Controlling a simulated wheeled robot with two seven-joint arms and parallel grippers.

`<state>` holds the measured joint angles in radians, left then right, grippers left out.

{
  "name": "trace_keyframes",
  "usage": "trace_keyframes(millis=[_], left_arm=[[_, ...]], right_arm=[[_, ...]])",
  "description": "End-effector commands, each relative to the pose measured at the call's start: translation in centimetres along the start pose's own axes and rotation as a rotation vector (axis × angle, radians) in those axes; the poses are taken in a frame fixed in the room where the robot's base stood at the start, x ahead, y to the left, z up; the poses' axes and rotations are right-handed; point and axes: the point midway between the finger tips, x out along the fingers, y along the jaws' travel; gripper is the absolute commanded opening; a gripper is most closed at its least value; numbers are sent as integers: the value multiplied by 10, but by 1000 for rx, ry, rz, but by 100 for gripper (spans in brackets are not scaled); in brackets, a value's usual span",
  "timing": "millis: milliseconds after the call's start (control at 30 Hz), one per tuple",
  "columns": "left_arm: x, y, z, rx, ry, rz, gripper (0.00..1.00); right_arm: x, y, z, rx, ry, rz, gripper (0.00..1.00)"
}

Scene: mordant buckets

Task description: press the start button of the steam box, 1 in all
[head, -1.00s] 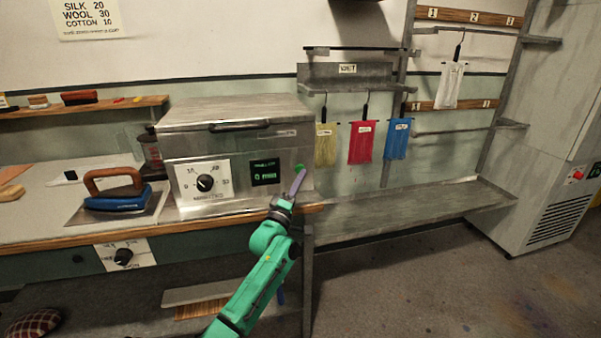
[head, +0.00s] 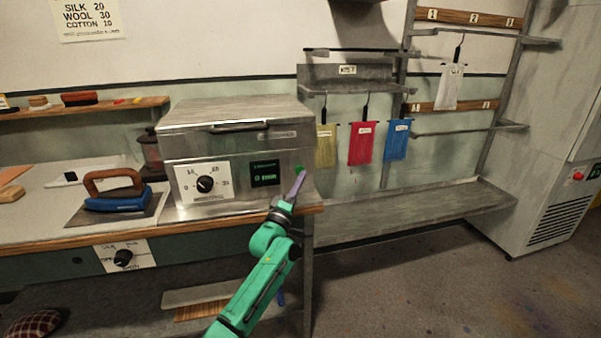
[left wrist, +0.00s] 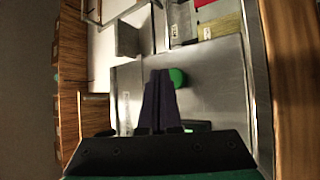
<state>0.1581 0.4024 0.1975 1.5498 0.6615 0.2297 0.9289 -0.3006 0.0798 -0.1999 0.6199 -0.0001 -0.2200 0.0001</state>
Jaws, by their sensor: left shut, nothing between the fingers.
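The steam box (head: 235,150) is a grey metal box with a lid on the bench. Its front has a white dial plate with a black knob (head: 205,184), a small dark display (head: 265,173) with green text too small to read surely, and a green start button (head: 299,169) at the right. My left gripper (head: 301,175) is shut and empty, its fingertips at the button. In the left wrist view the closed dark fingers (left wrist: 160,92) lie just beside the green button (left wrist: 178,77), partly overlapping it. I cannot tell whether they touch. My right gripper is not in view.
A blue iron (head: 118,195) stands on a plate left of the box. Another dial (head: 123,257) is on the bench front below. Yellow, red (head: 362,143) and blue cloths hang on a rack to the right. Floor at the right is clear.

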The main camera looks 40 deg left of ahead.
Motion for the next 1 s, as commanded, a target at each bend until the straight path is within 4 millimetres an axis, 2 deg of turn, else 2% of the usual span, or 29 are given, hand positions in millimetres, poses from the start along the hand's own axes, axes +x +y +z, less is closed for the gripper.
trace_keyframes(millis=[567, 800, 1000], left_arm=[[0, 0, 0, 0, 0, 0, 0], [4, -5, -3, 1, 0, 0, 0], [6, -4, -4, 0, 0, 0, 0]], right_arm=[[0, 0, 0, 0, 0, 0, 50], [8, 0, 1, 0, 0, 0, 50], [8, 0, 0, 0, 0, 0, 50]])
